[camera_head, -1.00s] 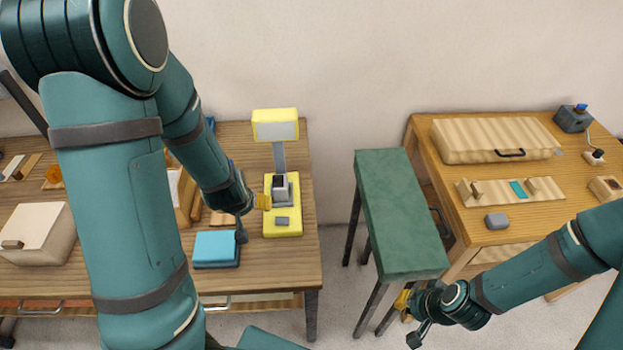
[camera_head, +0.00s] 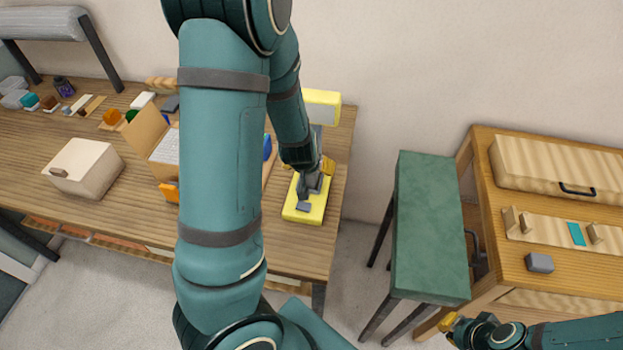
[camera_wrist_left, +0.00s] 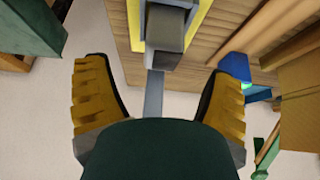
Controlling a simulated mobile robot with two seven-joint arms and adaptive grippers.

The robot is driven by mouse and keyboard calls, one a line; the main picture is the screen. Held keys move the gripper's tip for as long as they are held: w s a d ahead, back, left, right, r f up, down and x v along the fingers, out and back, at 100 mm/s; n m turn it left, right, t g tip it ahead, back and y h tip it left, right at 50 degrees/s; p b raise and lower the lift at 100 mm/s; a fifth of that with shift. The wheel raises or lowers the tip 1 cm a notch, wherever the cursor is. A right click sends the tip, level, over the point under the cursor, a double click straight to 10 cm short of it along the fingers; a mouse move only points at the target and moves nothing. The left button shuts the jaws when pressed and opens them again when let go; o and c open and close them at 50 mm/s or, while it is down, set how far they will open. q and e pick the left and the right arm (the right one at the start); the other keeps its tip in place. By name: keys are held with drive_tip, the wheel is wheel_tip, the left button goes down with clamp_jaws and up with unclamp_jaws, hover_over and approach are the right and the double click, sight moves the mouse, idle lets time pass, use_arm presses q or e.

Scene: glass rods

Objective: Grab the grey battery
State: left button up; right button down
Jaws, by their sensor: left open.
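A small grey block (camera_head: 540,263) lies on the right wooden table. Another small grey piece (camera_head: 303,207) is on the base of the yellow stand (camera_head: 290,213) on the left table. I cannot tell for sure which is the battery. My left gripper (camera_head: 308,167) is over the yellow stand and partly hides it. In the left wrist view its yellow fingers are wide apart (camera_wrist_left: 155,75). A grey block with a lighter end face (camera_wrist_left: 166,30) shows ahead of them, apart from both fingers. My right gripper (camera_head: 450,322) is low by the right table; its fingers are too small to judge.
A green-topped bench (camera_head: 430,225) stands between the tables. The left table holds a cream box (camera_head: 85,167) and several small items. The right table holds a wooden case (camera_head: 555,165) and a slotted board (camera_head: 560,232). My left arm hides part of the left table.

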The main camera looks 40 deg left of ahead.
sight(312, 180)
use_arm(q)
drive_tip(key=shift+b+x, duration=1.1)
drive_tip(key=shift+x, duration=2.5)
drive_tip(key=shift+a+r, duration=0.1)
drive_tip(key=shift+a, duration=0.05)
